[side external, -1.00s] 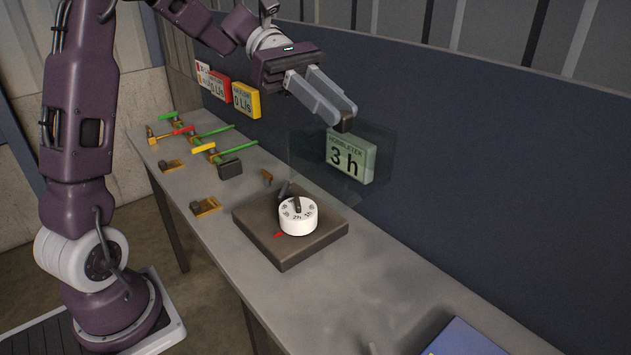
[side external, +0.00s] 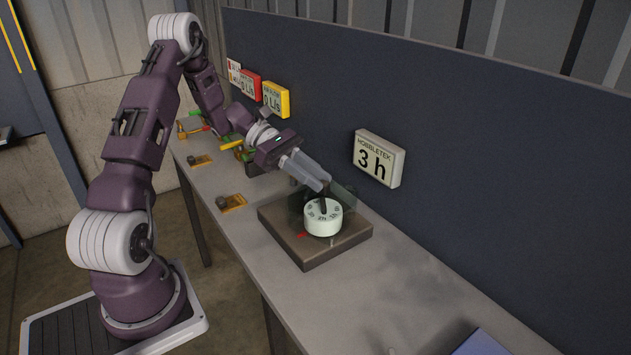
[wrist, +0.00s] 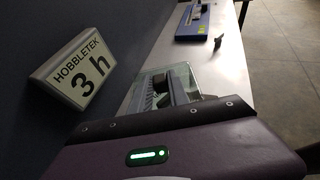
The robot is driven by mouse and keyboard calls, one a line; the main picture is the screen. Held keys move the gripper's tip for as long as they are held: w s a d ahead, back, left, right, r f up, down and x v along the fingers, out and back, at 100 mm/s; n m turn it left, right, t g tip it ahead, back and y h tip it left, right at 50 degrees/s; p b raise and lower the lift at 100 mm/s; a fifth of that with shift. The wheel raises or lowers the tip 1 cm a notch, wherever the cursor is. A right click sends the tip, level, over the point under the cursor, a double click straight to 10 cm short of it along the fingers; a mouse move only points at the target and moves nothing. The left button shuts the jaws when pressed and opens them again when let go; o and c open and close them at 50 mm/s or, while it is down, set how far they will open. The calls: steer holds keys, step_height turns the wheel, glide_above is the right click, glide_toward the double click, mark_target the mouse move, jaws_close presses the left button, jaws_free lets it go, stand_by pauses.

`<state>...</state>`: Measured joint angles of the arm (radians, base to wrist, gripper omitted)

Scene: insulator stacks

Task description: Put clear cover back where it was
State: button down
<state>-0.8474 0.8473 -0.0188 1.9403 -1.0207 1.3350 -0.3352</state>
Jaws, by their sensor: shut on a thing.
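The clear cover (side external: 347,194) is a see-through, faintly tinted box held by my gripper (side external: 326,186). In the side view it is low, around or just above the white dial (side external: 323,219), which sits on a dark square base (side external: 284,230). I cannot tell whether the cover touches the base. My gripper is shut, its fingers slanting down at the dial's top. In the wrist view the clear cover (wrist: 155,78) shows around the gripper fingers (wrist: 180,85), and the dial is hidden.
A display reading 3 h (side external: 379,158) hangs on the dark wall panel, right of the dial. Red and yellow displays (side external: 276,99) hang farther back. Valves with coloured handles and brass brackets (side external: 232,204) stand on the far table. A blue object (side external: 482,343) lies at the near end; the table between is mostly clear.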

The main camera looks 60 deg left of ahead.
steer(key=shift+f, duration=0.25)
steer(key=shift+f, duration=0.1)
steer(key=shift+f, duration=0.1)
steer(key=c, duration=1.3)
jaws_free()
steer(key=shift+o, duration=0.2)
